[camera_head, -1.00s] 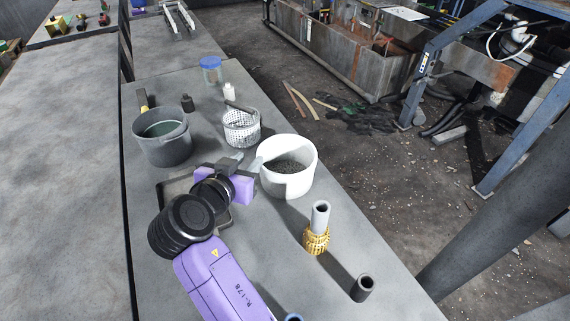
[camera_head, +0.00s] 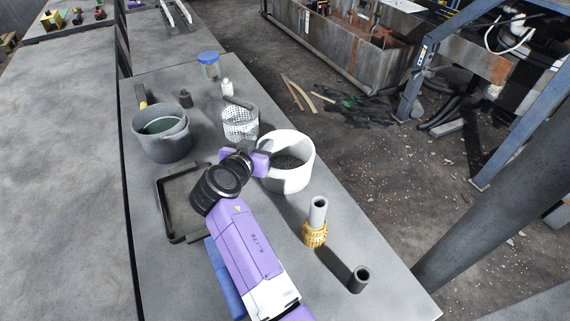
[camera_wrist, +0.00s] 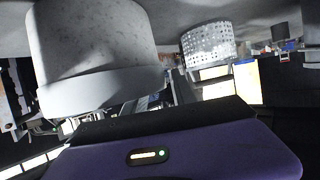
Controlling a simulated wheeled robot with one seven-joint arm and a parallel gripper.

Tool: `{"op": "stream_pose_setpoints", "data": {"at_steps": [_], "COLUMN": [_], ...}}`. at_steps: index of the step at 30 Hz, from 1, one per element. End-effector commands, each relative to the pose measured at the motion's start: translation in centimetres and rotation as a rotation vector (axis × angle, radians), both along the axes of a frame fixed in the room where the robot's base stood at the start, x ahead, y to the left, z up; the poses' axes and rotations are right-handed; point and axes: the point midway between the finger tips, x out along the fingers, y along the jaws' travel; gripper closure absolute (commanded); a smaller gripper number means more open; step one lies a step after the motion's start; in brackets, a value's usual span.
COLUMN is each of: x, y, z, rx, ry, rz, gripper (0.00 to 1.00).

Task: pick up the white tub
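The white tub (camera_head: 299,178) stands upright on the grey table, open at the top, with dark grainy material inside. My gripper (camera_head: 266,157) is at the tub's left rim in the head view, and its fingertips are mostly hidden there. In the wrist view the tub (camera_wrist: 95,50) is large at the upper left, upside down. The gripper fingers (camera_wrist: 155,95) show there beside the tub, apart from each other, with nothing seen between them. I cannot tell whether a finger touches the tub wall.
A white perforated basket (camera_head: 240,124) stands just behind the tub, and a grey bucket (camera_head: 163,145) is to the left. A yellow-collared tube (camera_head: 316,220) and a short dark tube (camera_head: 358,279) stand in front. A dark square frame (camera_head: 163,212) lies under my arm.

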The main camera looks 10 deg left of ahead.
Motion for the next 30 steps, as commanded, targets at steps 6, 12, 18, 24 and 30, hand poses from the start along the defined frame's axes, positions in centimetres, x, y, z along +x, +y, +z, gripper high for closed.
{"op": "stream_pose_setpoints", "data": {"at_steps": [6, 12, 18, 24, 30], "x": [-0.01, -0.03, -0.06, -0.07, -0.08], "y": [0.01, 0.01, -0.01, -0.05, -0.08], "z": [-0.01, -0.03, -0.11, -0.18, -0.25], "rx": [0.0, 0.0, -0.001, -0.001, -0.002], "ry": [0.0, 0.0, 0.001, 0.002, 0.003], "rz": [0.0, 0.0, 0.0, -0.001, -0.001], "gripper": [0.75, 1.0, 1.0, 1.0, 1.0]}}
